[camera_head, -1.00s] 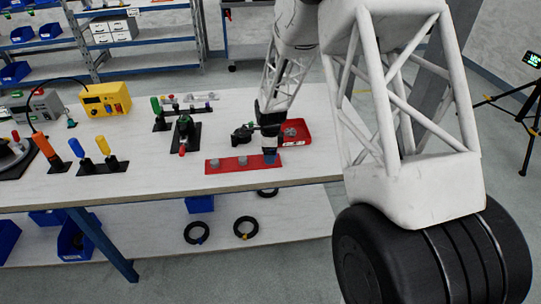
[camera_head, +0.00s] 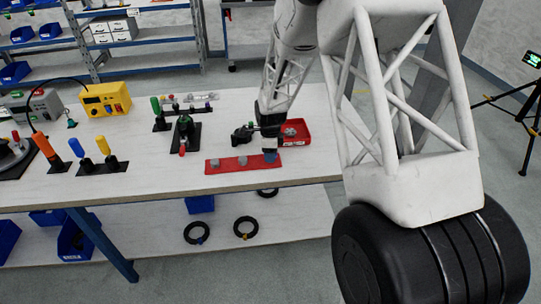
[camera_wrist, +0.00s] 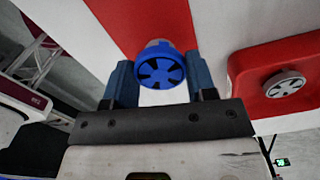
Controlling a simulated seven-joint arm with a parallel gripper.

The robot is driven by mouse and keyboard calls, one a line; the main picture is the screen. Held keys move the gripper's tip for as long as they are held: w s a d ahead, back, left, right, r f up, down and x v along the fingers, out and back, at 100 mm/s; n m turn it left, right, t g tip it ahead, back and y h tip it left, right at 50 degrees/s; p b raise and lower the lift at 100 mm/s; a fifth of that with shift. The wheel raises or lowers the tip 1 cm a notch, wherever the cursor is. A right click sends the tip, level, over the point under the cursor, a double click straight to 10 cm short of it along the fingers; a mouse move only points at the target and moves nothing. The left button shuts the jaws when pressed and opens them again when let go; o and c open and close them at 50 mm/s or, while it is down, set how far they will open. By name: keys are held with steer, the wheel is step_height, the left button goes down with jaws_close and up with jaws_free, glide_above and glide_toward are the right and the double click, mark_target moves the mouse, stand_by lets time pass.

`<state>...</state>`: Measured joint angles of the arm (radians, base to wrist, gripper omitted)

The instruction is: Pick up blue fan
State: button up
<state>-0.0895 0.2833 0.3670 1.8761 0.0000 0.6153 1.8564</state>
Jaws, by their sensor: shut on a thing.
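The blue fan (camera_wrist: 160,72), round with dark slots in its face, sits between the two blue fingers of my gripper (camera_wrist: 161,82) in the wrist view. My gripper is shut on it. In the head view my gripper (camera_head: 270,154) is at the right end of the red strip (camera_head: 225,169), with the blue fan (camera_head: 270,158) at its tip. Whether the fan still touches the strip is unclear. The strip (camera_wrist: 150,25) also shows in the wrist view.
Two small grey round pieces, one on the left (camera_head: 213,163) and one in the middle (camera_head: 243,160), stand on the strip. A red tray (camera_head: 306,137) behind my gripper holds a grey fan (camera_wrist: 285,84). Dark tool stands and a yellow box (camera_head: 105,100) are farther left. The table's front is clear.

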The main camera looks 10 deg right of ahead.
steer(key=shift+r, duration=0.1)
steer(key=shift+r, duration=0.7)
step_height(320, 180, up, 2)
steer(key=s, duration=0.5)
steer(key=s+d+r, duration=0.1)
steer(key=s, duration=1)
steer(key=shift+d+r, duration=0.2)
steer(key=shift+w, duration=0.15)
